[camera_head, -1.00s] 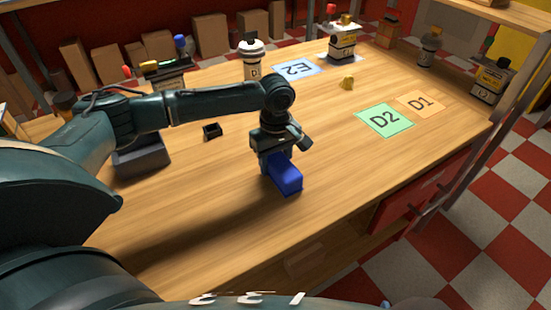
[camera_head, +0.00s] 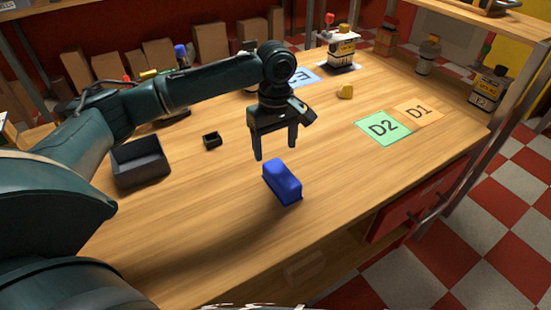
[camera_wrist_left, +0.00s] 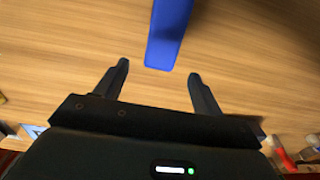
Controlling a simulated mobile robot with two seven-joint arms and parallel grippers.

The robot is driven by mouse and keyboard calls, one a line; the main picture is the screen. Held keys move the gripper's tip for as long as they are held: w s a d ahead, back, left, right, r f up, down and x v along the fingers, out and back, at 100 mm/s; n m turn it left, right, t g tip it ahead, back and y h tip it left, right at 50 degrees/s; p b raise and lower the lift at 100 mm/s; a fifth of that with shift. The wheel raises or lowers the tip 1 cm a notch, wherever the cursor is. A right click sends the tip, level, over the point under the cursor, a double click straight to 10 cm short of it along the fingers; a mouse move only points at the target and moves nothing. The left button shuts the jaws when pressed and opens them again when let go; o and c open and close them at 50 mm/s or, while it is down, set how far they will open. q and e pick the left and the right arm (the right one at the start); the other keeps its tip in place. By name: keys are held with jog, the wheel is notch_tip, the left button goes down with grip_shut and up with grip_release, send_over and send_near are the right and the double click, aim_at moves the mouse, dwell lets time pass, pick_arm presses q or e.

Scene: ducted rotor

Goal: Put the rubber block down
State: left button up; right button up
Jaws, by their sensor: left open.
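The blue rubber block (camera_head: 282,183) lies on the wooden table near its front edge. In the left wrist view the block (camera_wrist_left: 168,35) shows at the top, just beyond and between the two fingers. My left gripper (camera_head: 275,155) is open and empty, raised above and slightly behind the block, and apart from it. In the left wrist view the left gripper's fingers (camera_wrist_left: 158,82) are spread wide with bare table between them. My right gripper is not in view.
A dark open bin (camera_head: 140,165) and a small black box (camera_head: 212,140) stand left of the block. A yellow piece (camera_head: 345,92), a green D2 mat (camera_head: 383,127) and an orange D1 mat (camera_head: 418,110) lie to the right. The table around the block is clear.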

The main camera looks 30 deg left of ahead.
aim_at(275, 165)
pick_arm(q)
notch_tip(275, 165, up, 4)
jog(key=shift+f, duration=0.1)
jog(key=shift+s+f, duration=0.1)
dwell(0.5)
